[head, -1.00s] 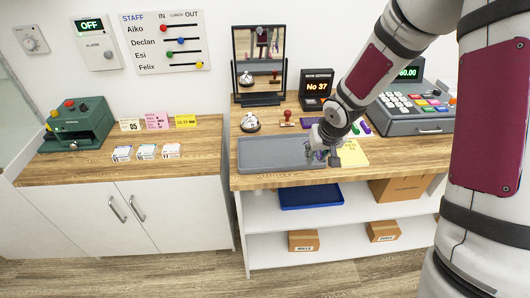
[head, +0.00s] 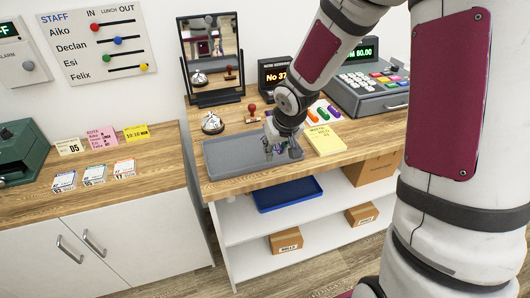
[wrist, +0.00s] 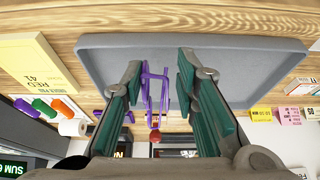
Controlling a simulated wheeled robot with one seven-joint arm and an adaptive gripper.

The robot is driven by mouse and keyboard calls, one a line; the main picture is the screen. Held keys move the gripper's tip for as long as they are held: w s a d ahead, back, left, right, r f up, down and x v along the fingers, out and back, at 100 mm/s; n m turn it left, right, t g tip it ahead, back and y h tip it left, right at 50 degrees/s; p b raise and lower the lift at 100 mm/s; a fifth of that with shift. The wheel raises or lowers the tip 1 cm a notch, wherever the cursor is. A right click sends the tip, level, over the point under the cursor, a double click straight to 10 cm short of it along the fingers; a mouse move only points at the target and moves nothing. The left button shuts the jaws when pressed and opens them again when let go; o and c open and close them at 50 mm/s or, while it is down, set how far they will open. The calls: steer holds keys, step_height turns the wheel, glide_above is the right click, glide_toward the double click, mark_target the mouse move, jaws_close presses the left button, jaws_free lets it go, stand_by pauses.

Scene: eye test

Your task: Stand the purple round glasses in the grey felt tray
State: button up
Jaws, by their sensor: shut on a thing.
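The purple round glasses (wrist: 154,92) are between the fingers of my gripper (wrist: 158,66) in the wrist view, with thin purple frame parts also showing past the left finger. My gripper is shut on them. In the head view my gripper (head: 282,147) is over the right part of the grey felt tray (head: 228,160), and the glasses are small and mostly hidden there. The tray also shows in the wrist view (wrist: 245,50), empty where visible. I cannot tell whether the glasses touch the tray floor.
A yellow pad (head: 325,141) lies right of the tray. Behind are a bell (head: 212,123), a red-handled stamp (head: 252,113), a mirror (head: 211,55) and a number display (head: 273,77). Purple, green and orange items (head: 323,112) and a cash register (head: 370,85) stand further right.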

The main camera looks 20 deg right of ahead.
steer(key=w, duration=0.1)
steer(key=w+a, duration=0.1)
steer(key=w, duration=0.1)
steer(key=shift+w+a+f, duration=0.2)
steer(key=shift+w, duration=0.1)
steer(key=shift+f+b, duration=0.35)
steer(key=shift+f, duration=1.4)
steer(key=shift+w+f, duration=0.1)
steer(key=shift+f, duration=0.05)
steer(key=o, duration=0.9)
